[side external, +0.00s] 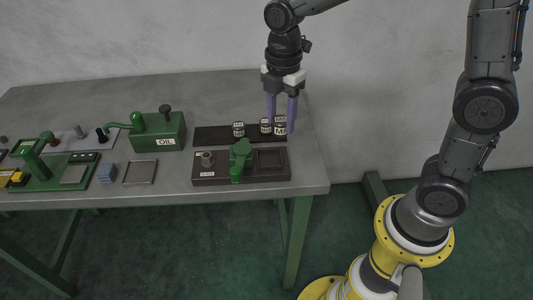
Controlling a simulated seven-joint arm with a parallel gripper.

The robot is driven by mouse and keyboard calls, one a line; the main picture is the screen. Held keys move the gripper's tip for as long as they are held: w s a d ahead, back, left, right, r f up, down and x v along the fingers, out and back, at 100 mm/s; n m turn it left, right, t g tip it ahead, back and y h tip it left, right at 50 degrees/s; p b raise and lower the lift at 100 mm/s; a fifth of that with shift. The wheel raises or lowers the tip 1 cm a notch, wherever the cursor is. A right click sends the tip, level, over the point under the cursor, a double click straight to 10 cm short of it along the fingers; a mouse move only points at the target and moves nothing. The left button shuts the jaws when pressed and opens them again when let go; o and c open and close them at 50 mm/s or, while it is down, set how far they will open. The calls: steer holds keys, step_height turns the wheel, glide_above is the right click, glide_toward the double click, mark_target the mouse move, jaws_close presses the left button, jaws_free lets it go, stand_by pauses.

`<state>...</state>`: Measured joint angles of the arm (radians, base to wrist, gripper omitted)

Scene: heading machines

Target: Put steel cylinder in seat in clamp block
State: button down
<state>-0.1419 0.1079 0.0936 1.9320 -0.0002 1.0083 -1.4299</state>
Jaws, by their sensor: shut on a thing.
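Several small grey cylinders with white labels stand on a dark strip (212,134) at the right of the table; one stands apart, a labelled cylinder (238,129). My gripper (281,125) points straight down at the strip's right end. Its two purple fingers are shut on a labelled cylinder (280,129), low over the strip; whether it touches the strip is unclear. The labels are too small to read surely. The clamp block (222,179) lies in front of the strip. It is dark brown, with a green clamp (240,158), a round grey part at left and a square recess at right.
A green box marked OIL (167,133) with a lever stands left of the strip. A grey square tray (140,171), a blue block (107,172) and a green press-like fixture (38,162) lie further left. The table's front and right edges are close to the clamp block.

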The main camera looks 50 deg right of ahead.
steer(key=s+d+r, duration=0.1)
steer(key=s+r, duration=0.1)
steer(key=s, duration=0.9)
glide_above(270, 160)
step_height(270, 160, down, 9)
steer(key=shift+r, duration=0.1)
steer(key=shift+w+a+f, duration=0.1)
steer(key=shift+f, duration=1.6)
steer(key=shift+f, duration=0.35)
steer(key=shift+f, duration=0.15)
steer(key=shift+c, duration=1.8)
jaws_free()
steer(key=shift+f, duration=0.1)
step_height(270, 160, up, 13)
steer(key=shift+r, duration=0.2)
